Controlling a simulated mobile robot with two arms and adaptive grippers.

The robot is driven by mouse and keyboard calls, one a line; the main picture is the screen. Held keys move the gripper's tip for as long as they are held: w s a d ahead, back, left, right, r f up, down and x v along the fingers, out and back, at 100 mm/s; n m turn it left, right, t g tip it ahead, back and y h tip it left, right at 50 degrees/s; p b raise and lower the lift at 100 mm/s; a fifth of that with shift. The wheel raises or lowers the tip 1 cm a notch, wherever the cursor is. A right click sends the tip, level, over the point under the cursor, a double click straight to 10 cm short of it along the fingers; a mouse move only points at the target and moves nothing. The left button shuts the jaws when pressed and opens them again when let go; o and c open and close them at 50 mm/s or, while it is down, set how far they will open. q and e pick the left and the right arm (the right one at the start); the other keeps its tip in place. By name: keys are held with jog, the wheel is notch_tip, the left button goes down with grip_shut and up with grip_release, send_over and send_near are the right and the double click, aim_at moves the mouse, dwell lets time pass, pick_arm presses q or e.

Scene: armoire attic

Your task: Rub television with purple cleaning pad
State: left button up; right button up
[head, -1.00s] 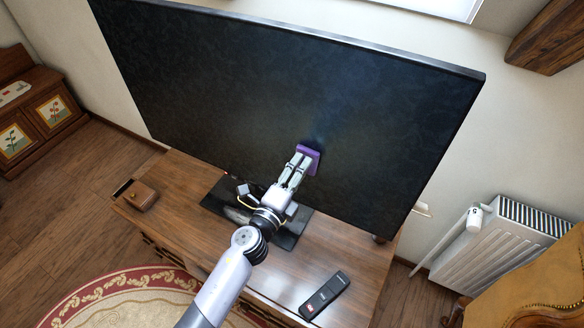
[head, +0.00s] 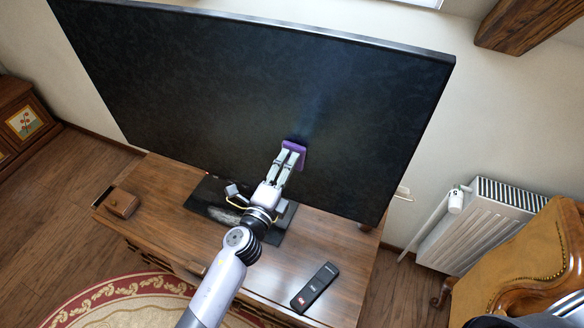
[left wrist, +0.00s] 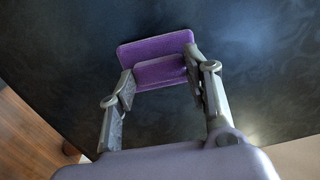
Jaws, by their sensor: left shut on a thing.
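The television (head: 250,85) is a large dark screen with a mottled surface, standing on a black base on a wooden cabinet. My left gripper (head: 290,158) is in front of the lower middle of the screen, shut on the purple cleaning pad (head: 301,147). In the left wrist view the pad (left wrist: 152,48) sits between the two fingers (left wrist: 160,84), its flat face toward the screen (left wrist: 60,60). The pad appears to touch the screen or be very close to it. A lighter streak runs up the screen above the pad. My right gripper is not in view.
The wooden cabinet (head: 262,262) carries a black remote (head: 315,288) at the front right and a small wooden box (head: 122,202) at the left. A white radiator (head: 478,225) and a yellow chair (head: 535,250) stand at the right. A patterned rug (head: 125,305) lies in front.

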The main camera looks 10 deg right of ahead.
pick_arm(q)
jog(key=shift+w+a, duration=0.85)
jog(key=shift+a, duration=0.45)
jog(key=shift+w+a, duration=0.8)
jog(key=shift+a, duration=0.45)
jog(key=shift+w+a, duration=0.85)
jog(key=shift+a, duration=0.45)
jog(key=shift+p+v, duration=0.45)
jog(key=shift+v, duration=2.55)
jog(key=shift+f, duration=0.1)
jog(key=shift+v, duration=1.5)
